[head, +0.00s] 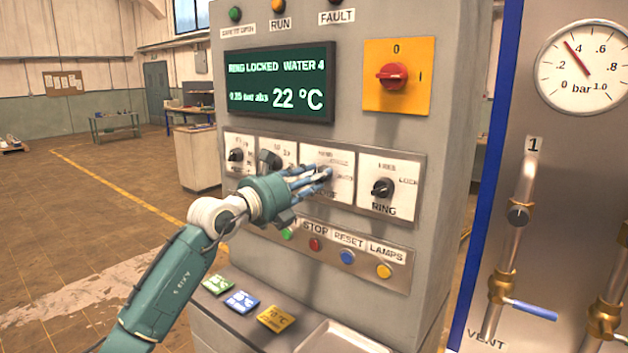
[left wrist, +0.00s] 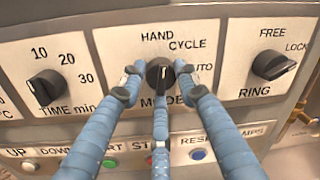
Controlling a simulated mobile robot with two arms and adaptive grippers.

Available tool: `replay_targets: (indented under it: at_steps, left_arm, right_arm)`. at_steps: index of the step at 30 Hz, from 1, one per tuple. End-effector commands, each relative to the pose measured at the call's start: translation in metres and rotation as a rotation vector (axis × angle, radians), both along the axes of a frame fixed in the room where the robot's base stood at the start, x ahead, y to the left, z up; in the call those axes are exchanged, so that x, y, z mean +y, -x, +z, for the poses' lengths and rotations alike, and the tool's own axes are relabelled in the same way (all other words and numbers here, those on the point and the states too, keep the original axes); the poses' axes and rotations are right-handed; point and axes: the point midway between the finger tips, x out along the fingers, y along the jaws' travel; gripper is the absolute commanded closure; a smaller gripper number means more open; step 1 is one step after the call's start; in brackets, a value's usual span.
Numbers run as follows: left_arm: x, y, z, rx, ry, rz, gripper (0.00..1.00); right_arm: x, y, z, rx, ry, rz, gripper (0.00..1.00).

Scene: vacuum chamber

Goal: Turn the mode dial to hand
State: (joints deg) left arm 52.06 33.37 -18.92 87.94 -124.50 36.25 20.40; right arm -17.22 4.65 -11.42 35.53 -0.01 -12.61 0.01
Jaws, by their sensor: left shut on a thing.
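The black mode dial (left wrist: 160,72) sits on a white plate marked HAND, CYCLE and AUTO in the left wrist view. My left gripper (left wrist: 160,80) has its blue fingers around the dial, two at its sides and one below, shut on it. The fingers cover part of the dial, and I cannot tell clearly which mark it points to. In the head view my left gripper (head: 322,175) reaches the mode plate (head: 342,160), and its fingers hide most of the dial. My right gripper is not in view.
The ring dial (head: 383,187) is close on the right; the time dial (left wrist: 45,87) is on the left. Below are push buttons, including a blue one (head: 347,257). Above are a display (head: 279,84) and a red switch (head: 392,76). Pipes with valves stand at right.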

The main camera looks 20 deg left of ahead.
Motion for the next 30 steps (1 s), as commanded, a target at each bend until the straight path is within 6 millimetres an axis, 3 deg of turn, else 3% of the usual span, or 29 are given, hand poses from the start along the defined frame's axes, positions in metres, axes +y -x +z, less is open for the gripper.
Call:
replay_targets:
  at_steps: [12, 28, 29, 30]
  left_arm:
    - [0.0022, 0.0003, 0.0075, 0.051, 0.185, 0.003, 0.95]
    - [0.0035, 0.0005, 0.0093, 0.056, 0.210, 0.004, 0.95]
    - [0.0035, 0.0005, 0.0094, 0.056, 0.210, 0.004, 0.67]
    - [0.0035, 0.0005, 0.0095, 0.056, 0.210, 0.004, 0.59]
  right_arm:
    - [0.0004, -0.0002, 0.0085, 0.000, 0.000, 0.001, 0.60]
    - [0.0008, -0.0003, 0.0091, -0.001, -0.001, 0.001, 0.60]
    - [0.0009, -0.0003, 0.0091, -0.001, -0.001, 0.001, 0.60]
    - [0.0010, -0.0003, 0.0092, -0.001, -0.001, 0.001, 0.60]
